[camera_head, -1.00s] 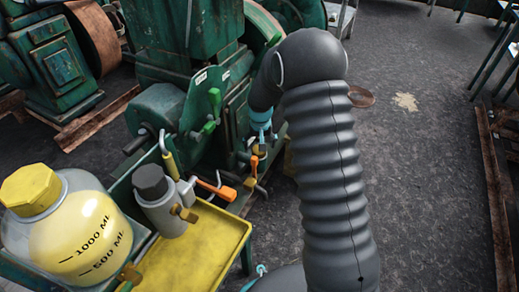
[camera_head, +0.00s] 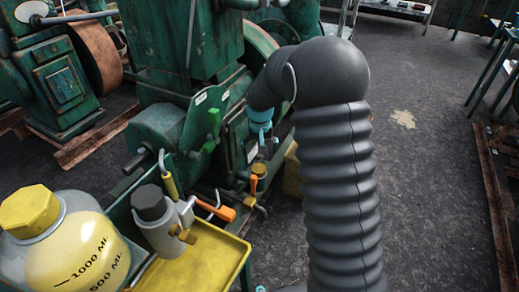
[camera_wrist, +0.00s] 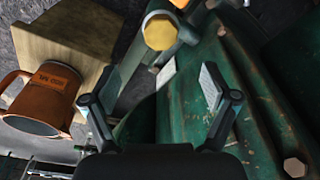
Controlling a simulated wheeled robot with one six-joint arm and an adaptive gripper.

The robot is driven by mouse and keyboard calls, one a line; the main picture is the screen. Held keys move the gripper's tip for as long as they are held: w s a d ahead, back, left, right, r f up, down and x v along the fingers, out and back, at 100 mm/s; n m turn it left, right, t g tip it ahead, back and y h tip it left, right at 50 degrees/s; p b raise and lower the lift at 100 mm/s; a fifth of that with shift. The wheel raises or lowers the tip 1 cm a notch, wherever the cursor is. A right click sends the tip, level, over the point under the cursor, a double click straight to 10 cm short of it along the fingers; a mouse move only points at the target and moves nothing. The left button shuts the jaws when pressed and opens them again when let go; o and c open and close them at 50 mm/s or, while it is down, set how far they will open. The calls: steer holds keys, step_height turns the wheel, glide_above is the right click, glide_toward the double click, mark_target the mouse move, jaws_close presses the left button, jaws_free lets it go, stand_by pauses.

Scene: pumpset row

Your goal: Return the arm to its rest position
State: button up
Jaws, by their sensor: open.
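My arm in dark grey ribbed sleeving fills the middle right of the head view, its bend high and its wrist pointing down beside the green pumpset (camera_head: 170,130). The blue-ringed wrist end with my gripper (camera_head: 264,138) shows small, partly hidden by the arm. In the wrist view my gripper (camera_wrist: 160,90) has its two fingers spread apart with nothing held between them. Green machine casing (camera_wrist: 180,115) lies beyond the fingers, with a yellow hexagonal cap (camera_wrist: 160,32) above them.
An orange-handled lever (camera_head: 220,211), a yellow tray (camera_head: 210,262), a grey-capped can (camera_head: 155,222) and a yellow-capped bottle (camera_head: 70,240) stand at lower left. A copper mug (camera_wrist: 42,100) is beside a pale wooden block (camera_wrist: 75,42). Open floor (camera_head: 430,180) lies right.

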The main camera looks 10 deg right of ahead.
steer(key=s+d+r+t+p, duration=0.2)
steer(key=s+d+r+p, duration=0.1)
steer(key=s+r, duration=1.1)
steer(key=s+d+r+t+p, duration=0.2)
steer(key=s+r+p, duration=0.4)
steer(key=s+r, duration=0.9)
steer(key=s+d, duration=0.1)
steer(key=s, duration=0.5)
steer(key=shift+s+d+r, duration=0.15)
steer(key=shift+s+r, duration=0.05)
